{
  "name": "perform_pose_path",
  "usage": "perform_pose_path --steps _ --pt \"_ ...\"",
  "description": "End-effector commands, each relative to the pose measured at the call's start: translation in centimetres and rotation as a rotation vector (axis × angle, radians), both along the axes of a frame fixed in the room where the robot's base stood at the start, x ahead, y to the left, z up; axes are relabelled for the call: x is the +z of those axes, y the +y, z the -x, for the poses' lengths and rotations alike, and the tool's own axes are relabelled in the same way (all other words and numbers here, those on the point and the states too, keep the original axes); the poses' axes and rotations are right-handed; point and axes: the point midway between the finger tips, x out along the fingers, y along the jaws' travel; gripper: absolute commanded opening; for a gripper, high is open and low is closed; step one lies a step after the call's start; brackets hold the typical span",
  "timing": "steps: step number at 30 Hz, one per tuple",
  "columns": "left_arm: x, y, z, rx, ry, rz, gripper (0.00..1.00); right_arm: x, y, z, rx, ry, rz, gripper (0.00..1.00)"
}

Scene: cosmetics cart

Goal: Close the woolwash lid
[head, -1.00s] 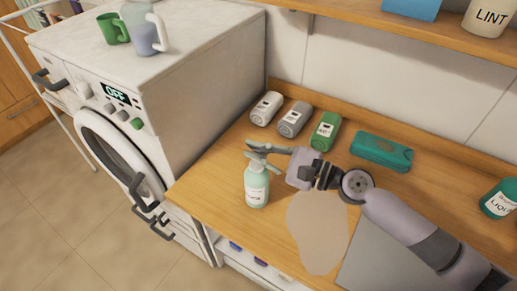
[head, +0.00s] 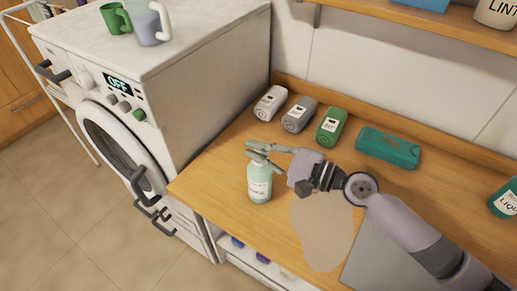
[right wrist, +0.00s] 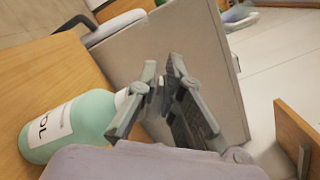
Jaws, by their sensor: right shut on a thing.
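The woolwash bottle (head: 259,186), pale teal with a white label, stands upright on the wooden counter near its front left edge. In the right wrist view the bottle (right wrist: 72,126) lies along the left side, with part of its label readable as "OL". My right gripper (head: 264,153) is at the top of the bottle, coming from the right, with its fingers nearly together. In the right wrist view the fingers (right wrist: 165,92) are at the bottle's neck end, shut on the lid, which they mostly hide. How far the lid is closed cannot be told. My left gripper is not in view.
A washing machine (head: 195,110) stands at the left.

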Motion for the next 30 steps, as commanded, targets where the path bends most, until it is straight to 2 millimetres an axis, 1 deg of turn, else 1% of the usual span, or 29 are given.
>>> perform_pose_path --steps 1,3,4,14,23,26,30 --pt "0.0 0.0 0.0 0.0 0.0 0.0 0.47 -0.4 0.1 0.1 0.004 0.009 0.003 0.0" --pt "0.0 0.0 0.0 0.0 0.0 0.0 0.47 -0.4 0.1 0.1 0.004 0.009 0.003 0.0" --pt "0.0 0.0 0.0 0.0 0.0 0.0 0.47 -0.4 0.1 0.1 0.004 0.009 0.003 0.08" --pt "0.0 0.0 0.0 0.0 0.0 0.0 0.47 -0.2 0.0 0.0 0.001 0.005 0.001 0.3" --pt "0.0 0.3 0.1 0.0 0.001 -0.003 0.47 -0.1 -0.1 0.1 0.0 0.003 0.0 0.3" --pt "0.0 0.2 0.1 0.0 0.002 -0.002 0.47 -0.1 -0.7 0.4 0.0 0.006 0.0 0.3" --pt "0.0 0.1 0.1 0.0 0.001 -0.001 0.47 -0.2 -2.5 1.5 -0.001 0.007 0.002 0.3"
